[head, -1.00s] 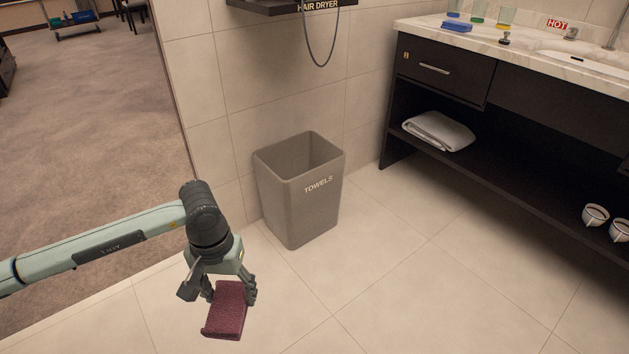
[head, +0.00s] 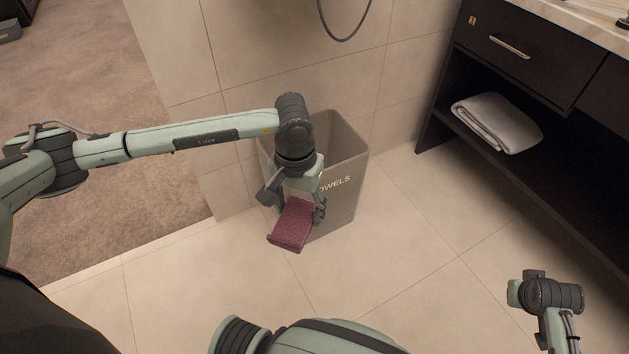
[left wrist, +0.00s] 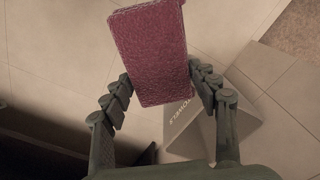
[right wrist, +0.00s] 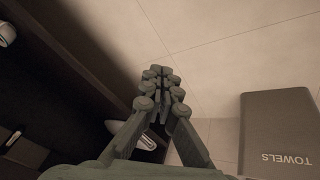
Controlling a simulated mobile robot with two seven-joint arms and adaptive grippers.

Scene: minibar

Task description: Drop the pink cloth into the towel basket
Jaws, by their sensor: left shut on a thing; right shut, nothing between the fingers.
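The pink cloth (head: 292,225) is a folded, dark pink slab. My left gripper (head: 294,200) is shut on it and holds it by one end, the other end sticking out. The cloth also fills the upper middle of the left wrist view (left wrist: 151,52), between both fingers. The grey towel basket (head: 345,190) stands on the floor against the tiled wall, and my left arm and gripper cover part of its opening and front in the head view. It also shows in the right wrist view (right wrist: 279,130). My right gripper (right wrist: 160,72) is shut and empty, apart from the basket.
A dark vanity (head: 500,60) with a drawer and open shelf stands on the right. A folded white towel (head: 498,122) lies on its shelf. Tiled floor (head: 400,265) is clear between basket and vanity. Carpet (head: 110,130) lies on the left.

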